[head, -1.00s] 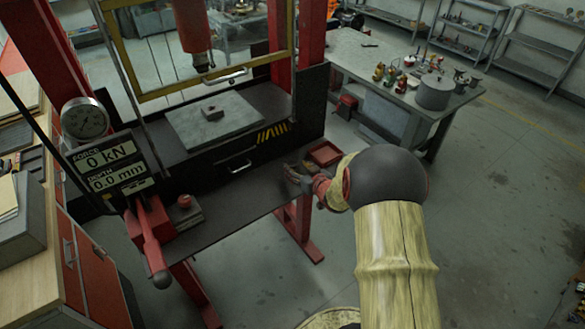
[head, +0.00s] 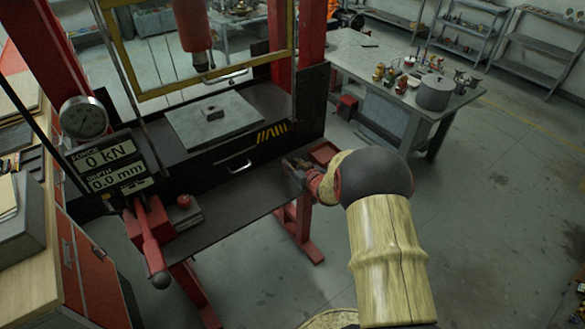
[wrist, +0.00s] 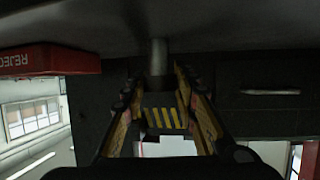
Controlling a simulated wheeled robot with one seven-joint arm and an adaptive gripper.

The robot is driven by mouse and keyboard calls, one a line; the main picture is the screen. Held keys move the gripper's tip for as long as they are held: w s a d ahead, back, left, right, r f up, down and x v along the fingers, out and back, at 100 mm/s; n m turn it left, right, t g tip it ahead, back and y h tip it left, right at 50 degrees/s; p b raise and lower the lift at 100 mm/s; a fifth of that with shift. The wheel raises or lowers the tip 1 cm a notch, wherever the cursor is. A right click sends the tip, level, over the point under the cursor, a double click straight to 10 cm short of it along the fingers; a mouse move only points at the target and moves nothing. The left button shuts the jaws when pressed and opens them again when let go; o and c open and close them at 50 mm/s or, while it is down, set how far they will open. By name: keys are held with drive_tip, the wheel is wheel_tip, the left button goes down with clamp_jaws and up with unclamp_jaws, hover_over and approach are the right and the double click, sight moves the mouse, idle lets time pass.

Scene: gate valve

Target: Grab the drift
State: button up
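A grey upright cylinder, which looks like the drift (wrist: 158,58), shows in the wrist view against the dark shelf surface. It lies between and just beyond the fingertips of my gripper (wrist: 158,85). The fingers are apart, and I cannot tell whether either touches it. In the head view my gripper (head: 292,165) is low over the right end of the press's dark front shelf (head: 235,196). The drift cannot be made out there.
A red tray (head: 323,153), marked REJECT in the wrist view (wrist: 45,60), sits close beside my gripper. A red lever (head: 150,245) stands at the shelf's left end. The shelf's middle is clear.

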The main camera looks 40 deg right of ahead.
drive_tip(key=c, duration=0.6)
clamp_jaws()
drive_tip(key=shift+r, duration=0.1)
